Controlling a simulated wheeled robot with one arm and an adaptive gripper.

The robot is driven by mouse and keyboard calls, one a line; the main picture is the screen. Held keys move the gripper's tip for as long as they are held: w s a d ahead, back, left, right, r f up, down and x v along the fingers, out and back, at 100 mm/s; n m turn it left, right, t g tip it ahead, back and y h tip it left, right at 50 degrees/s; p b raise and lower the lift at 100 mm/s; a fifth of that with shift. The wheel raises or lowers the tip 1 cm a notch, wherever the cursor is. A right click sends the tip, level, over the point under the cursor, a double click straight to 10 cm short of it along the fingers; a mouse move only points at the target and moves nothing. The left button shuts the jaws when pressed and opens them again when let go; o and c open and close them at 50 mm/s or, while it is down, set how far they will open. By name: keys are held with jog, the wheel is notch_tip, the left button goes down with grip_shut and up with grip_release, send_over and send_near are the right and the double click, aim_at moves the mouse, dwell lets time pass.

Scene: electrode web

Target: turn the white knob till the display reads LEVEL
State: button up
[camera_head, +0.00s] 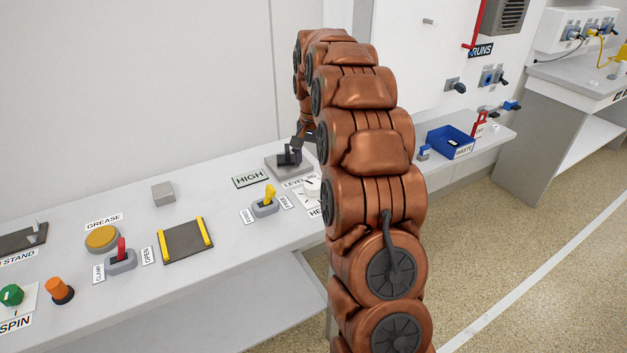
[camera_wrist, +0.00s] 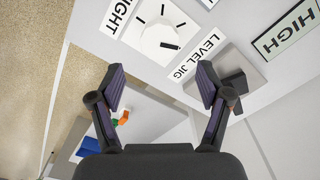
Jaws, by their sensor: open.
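The white knob (camera_head: 312,187) stands at the bench's front, partly hidden by my arm in the head view. In the wrist view the white knob (camera_wrist: 158,36) sits on a white plate with black tick marks and has a short dark pointer mark. The display (camera_head: 250,177) reads HIGH; it also shows in the wrist view (camera_wrist: 287,30). My gripper (camera_head: 291,156) is over the grey level jig (camera_head: 274,172) in the head view.
The LEVEL JIG label (camera_wrist: 196,56) lies between knob and jig. A yellow-handled switch (camera_head: 266,201) stands left of the knob. Left along the bench are a grey plate with yellow rails (camera_head: 187,242) and a grey block (camera_head: 163,193). A blue waste bin (camera_head: 450,142) is at right.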

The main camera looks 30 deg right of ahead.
aim_at(313, 183)
notch_tip(313, 183, down, 6)
jog(key=shift+f+p, duration=0.15)
jog(key=shift+p, duration=0.2)
jog(key=c, duration=1.2)
jog(key=shift+o, duration=0.2)
